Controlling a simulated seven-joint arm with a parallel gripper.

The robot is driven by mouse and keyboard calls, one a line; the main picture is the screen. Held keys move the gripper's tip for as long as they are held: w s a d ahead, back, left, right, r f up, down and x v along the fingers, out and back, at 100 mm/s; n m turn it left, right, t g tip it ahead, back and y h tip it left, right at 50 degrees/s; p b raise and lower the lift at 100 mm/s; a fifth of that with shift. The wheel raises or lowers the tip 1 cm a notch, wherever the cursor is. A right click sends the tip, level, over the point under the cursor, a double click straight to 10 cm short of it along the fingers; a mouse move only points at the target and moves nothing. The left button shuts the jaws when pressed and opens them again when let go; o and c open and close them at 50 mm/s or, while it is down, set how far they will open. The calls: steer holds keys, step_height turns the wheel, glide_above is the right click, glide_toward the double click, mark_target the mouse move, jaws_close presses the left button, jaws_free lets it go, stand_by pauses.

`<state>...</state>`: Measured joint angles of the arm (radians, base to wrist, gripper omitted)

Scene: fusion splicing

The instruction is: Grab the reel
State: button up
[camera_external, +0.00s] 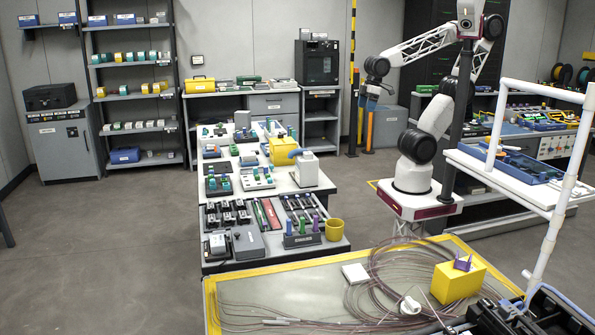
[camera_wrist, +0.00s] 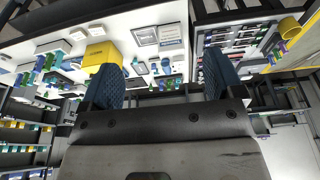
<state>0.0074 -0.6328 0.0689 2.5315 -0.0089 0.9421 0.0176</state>
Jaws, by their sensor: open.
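Several things look like reels, and I cannot tell which one is meant. Dark and orange round spools (camera_external: 563,74) stand on the rack at the far right. Small green and yellow rolls (camera_external: 130,57) line the back-left shelves. A small white round piece (camera_external: 410,305) lies on the mat by the loose fibre loops. My gripper (camera_external: 369,102) hangs high, in front of the back wall and to the right of the middle bench. In the wrist view, its two blue textured fingers (camera_wrist: 163,78) are wide apart with nothing between them.
The middle bench (camera_external: 313,178) holds tools, a yellow box (camera_external: 283,151) and a yellow cup (camera_external: 334,229). A yellow block (camera_external: 459,282) stands on the yellow-edged mat (camera_external: 262,286). A white pipe frame (camera_external: 557,215) rises at the right. The left floor is clear.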

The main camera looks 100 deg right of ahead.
steer(key=w+a+f+m+g+y, duration=0.1)
steer(key=w+a+f+m+y, duration=0.15)
steer(key=w+a, duration=0.8)
steer(key=w+a+f+m+g+y, duration=0.15)
steer(key=w+a+y, duration=0.3)
steer(key=a, duration=1.15)
steer(key=w+a+f+m+g+y, duration=0.1)
steer(key=w+a+f+m+y, duration=0.15)
steer(key=w+a, duration=0.9)
steer(key=a+f+m+y, duration=0.1)
steer(key=a+f+m, duration=0.25)
steer(key=a, duration=0.75)
steer(key=a+f+m+y, duration=0.2)
steer(key=a+f, duration=0.3)
steer(key=a, duration=0.5)
steer(key=m, duration=0.5)
glide_toward(409, 297)
steer(key=shift+s+a+f+t+y, duration=0.1)
steer(key=shift+a+f+t+y, duration=0.2)
steer(key=shift+a, duration=0.2)
steer(key=shift+s+a+f+t+y, duration=0.1)
steer(key=shift+a+f+y, duration=0.05)
steer(key=shift+a+f, duration=0.35)
steer(key=shift+a+f+m, duration=0.2)
steer(key=shift+a+m, duration=0.05)
steer(key=shift+m, duration=0.05)
steer(key=shift+x, duration=1.25)
steer(key=shift+s, duration=0.1)
